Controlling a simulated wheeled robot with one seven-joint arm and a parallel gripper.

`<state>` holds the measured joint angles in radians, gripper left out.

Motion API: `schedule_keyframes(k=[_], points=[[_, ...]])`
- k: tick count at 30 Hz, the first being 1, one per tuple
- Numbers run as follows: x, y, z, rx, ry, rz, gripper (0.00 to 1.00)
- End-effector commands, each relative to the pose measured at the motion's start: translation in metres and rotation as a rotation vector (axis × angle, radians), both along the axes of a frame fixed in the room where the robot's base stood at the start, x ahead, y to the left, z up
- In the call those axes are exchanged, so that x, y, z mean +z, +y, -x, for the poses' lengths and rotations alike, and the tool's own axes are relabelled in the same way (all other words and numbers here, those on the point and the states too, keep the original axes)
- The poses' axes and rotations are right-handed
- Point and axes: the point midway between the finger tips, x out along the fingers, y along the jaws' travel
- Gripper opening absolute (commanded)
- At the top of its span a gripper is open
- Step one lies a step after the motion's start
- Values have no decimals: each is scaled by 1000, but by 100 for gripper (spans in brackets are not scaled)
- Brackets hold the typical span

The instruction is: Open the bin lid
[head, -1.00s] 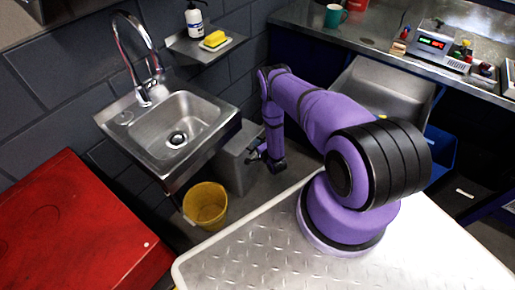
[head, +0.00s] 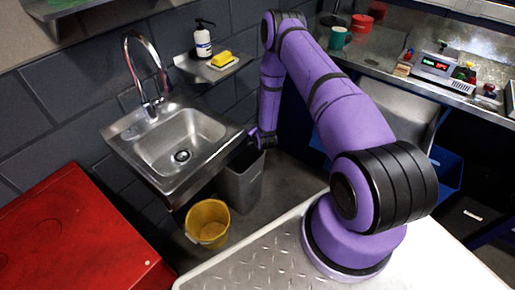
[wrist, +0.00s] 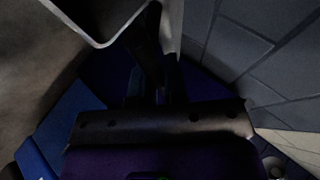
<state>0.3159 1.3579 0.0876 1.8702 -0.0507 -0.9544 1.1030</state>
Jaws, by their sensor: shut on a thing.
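The grey bin (head: 241,183) stands on the floor to the right of the sink. Its top now shows a dark gap at the rim, and the lid appears raised, though the sink and my arm hide much of it in the head view. My gripper (head: 256,140) is above the bin's back right side, small and dark there. In the wrist view my gripper (wrist: 155,88) is shut on a dark, thin piece, apparently the lid's edge. The bin's pale rim (wrist: 98,43) shows at the upper left. The wrist view is dark, so the exact grip is unclear.
The steel sink (head: 180,146) overhangs close to the bin's left. A yellow bucket (head: 208,223) stands on the floor in front. A shelf (head: 213,68) with a soap bottle and sponge is on the wall above. A red cabinet (head: 75,235) is at left.

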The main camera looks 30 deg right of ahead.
Motion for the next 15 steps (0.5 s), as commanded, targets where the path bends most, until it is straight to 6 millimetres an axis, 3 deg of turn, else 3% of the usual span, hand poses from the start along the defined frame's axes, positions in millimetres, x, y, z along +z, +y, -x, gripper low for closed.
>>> schedule_keyframes(k=[6,15], points=[[33,9,-24,3,106,41,0],[55,15,-43,-2,104,39,0]])
